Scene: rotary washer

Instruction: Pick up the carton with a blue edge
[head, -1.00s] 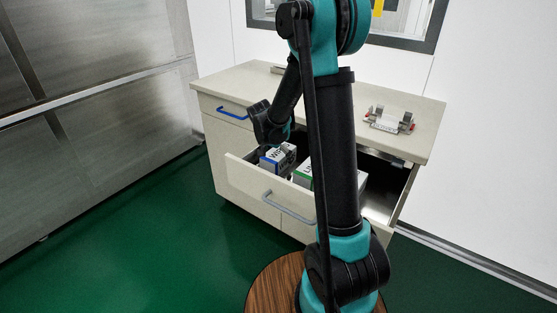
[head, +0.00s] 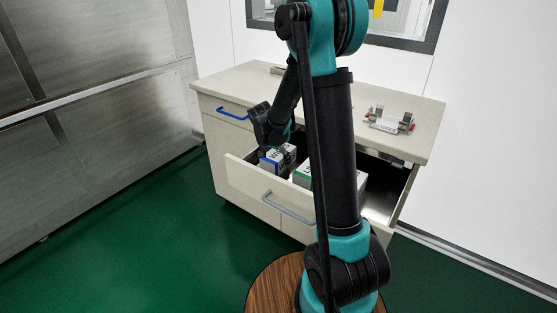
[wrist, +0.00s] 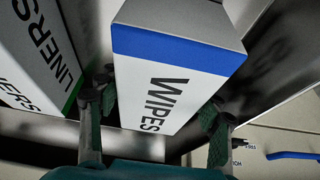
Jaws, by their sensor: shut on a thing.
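The white carton with a blue edge, lettered "WIPES" (wrist: 165,85), is large in the wrist view. In the head view it (head: 270,161) sits in the left part of the open drawer. My gripper (wrist: 155,115) has one finger on each side of the carton, shut on it. In the head view my gripper (head: 281,149) is low at the drawer, partly covering the carton. Whether the carton's underside touches the drawer floor is hidden.
A green-edged "LINERS" carton (wrist: 35,50) stands close beside it. The drawer front (head: 250,188) and walls surround both cartons. The counter top (head: 330,105) above holds a metal fixture with red ends (head: 390,121). Green floor lies open at left.

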